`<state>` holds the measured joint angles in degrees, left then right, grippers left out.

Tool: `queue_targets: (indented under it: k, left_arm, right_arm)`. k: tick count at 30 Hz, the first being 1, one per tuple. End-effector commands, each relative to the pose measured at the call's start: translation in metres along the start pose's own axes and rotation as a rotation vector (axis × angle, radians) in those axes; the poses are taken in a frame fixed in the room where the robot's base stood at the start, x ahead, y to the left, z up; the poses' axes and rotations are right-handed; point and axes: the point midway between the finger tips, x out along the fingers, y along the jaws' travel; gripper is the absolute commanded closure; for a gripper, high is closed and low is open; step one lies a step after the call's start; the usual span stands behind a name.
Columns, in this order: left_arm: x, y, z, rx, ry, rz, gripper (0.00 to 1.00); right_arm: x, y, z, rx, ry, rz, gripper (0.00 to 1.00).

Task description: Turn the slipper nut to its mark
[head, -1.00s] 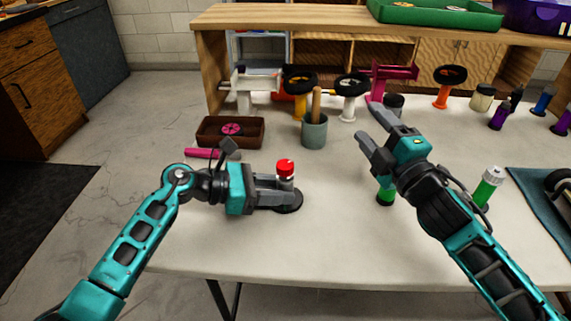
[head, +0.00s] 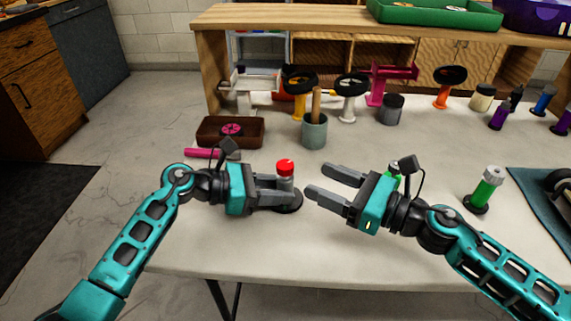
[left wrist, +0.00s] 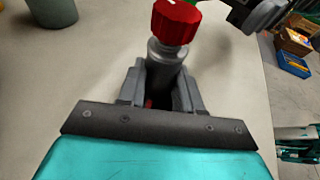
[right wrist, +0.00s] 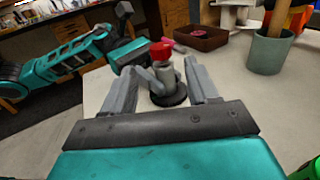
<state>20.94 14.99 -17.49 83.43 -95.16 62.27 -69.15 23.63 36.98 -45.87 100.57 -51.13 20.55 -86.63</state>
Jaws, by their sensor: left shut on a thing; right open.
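A small upright post with a red nut (head: 285,167) on top stands on a round black base (head: 290,203) on the table. My left gripper (head: 275,192) is shut on the grey post (left wrist: 166,58) below the red nut, which also shows in the left wrist view (left wrist: 175,20). My right gripper (head: 322,182) is open and empty, just right of the post, its fingers pointing at it. In the right wrist view the red nut (right wrist: 161,51) appears between the open fingers, still ahead of them.
A grey cup (head: 314,133), a brown tray (head: 215,141), a pink bar (head: 203,153) and several coloured stands are behind. The table front is clear.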

Motion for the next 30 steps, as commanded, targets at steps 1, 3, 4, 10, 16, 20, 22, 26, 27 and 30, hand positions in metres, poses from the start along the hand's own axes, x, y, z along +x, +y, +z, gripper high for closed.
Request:
queue_targets:
  k: [1, 3, 4, 10, 16, 20, 22, 26, 27, 30]
  left_arm:
    - [0.0, 0.0, 0.0, 0.0, 0.0, 0.0, 0.92]
    - [0.0, 0.0, 0.0, 0.0, 0.0, 0.0, 0.92]
    - [0.0, 0.0, 0.0, 0.0, 0.0, 0.0, 0.92]
    - [0.0, 0.0, 0.0, 0.0, 0.0, 0.0, 0.92]
    - [0.0, 0.0, 0.0, 0.0, 0.0, 0.0, 0.92]
    - [0.0, 0.0, 0.0, 0.0, 0.0, 0.0, 0.92]
    - [0.0, 0.0, 0.0, 0.0, 0.0, 0.0, 0.92]
    - [0.0, 0.0, 0.0, 0.0, 0.0, 0.0, 0.92]
    - [0.0, 0.0, 0.0, 0.0, 0.0, 0.0, 0.92]
    - [0.0, 0.0, 0.0, 0.0, 0.0, 0.0, 0.92]
  right_arm:
    - [0.012, 0.0, 0.002, 0.001, -0.004, 0.002, 0.41]
    - [0.027, 0.0, 0.002, 0.0, -0.004, 0.001, 0.41]
    - [0.034, 0.0, 0.002, -0.001, -0.004, 0.002, 0.41]
    - [0.069, 0.0, 0.001, 0.003, -0.003, -0.001, 0.41]
    - [0.087, -0.001, 0.001, 0.003, -0.002, -0.001, 0.41]
    - [0.09, 0.0, 0.001, 0.004, -0.002, -0.001, 0.41]
    - [0.09, 0.0, 0.001, 0.004, -0.002, -0.001, 0.41]
    - [0.09, 0.0, 0.001, 0.004, -0.002, -0.002, 0.41]
    - [0.09, 0.0, 0.001, 0.004, -0.002, -0.002, 0.45]
    - [0.09, 0.0, 0.001, 0.004, -0.002, -0.002, 0.54]
